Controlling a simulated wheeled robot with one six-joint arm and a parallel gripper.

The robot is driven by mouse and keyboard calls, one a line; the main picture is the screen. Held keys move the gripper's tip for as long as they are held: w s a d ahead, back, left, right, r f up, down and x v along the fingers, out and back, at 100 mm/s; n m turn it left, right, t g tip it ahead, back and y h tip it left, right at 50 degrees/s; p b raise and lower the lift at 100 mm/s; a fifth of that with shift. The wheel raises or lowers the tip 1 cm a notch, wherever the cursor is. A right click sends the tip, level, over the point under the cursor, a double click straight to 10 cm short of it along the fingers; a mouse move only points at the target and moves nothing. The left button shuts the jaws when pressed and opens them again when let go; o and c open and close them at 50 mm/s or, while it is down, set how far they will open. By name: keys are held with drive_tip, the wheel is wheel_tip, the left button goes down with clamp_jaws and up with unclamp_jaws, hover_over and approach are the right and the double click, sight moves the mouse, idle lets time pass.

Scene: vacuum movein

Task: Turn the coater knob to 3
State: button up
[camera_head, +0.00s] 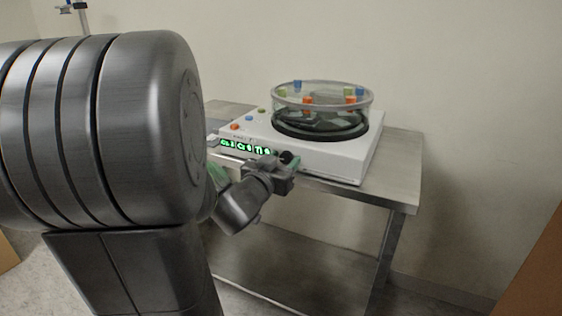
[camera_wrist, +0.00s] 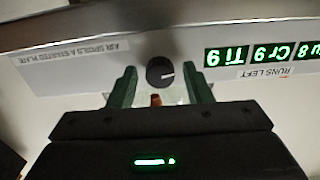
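The coater (camera_head: 335,160) is a white box with a round glass chamber on top, standing on a metal table. In the head view the knob (camera_head: 287,157) is dark and partly hidden by my gripper (camera_head: 284,170). In the wrist view my gripper (camera_wrist: 160,82) is open, with one green finger on each side of the knob and gaps showing. Contact is not visible. The knob's scale numbers are not readable.
Green-lit displays (camera_wrist: 262,53) sit beside the knob above a "RUNS LEFT" label. A small orange-red piece (camera_wrist: 156,100) shows between the fingers. Coloured blocks (camera_head: 308,100) ring the chamber rim. The metal table (camera_head: 398,165) has a lower shelf, and a wall stands behind.

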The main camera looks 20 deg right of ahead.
drive_tip(key=c, duration=0.8)
drive_tip(key=shift+o, duration=0.2)
drive_tip(key=shift+m, duration=0.4)
drive_tip(key=m+b, duration=0.1)
drive_tip(key=m, duration=0.1)
drive_tip(key=shift+f+m, duration=0.1)
drive_tip(key=shift+m, duration=0.3)
drive_tip(key=m+b, duration=0.2)
drive_tip(key=m, duration=0.1)
drive_tip(key=shift+m, duration=0.4)
drive_tip(key=m+b, duration=0.1)
drive_tip(key=m, duration=0.3)
drive_tip(key=shift+b, duration=0.4)
drive_tip(key=shift+m+b, duration=0.8)
drive_tip(key=shift+m, duration=1.3)
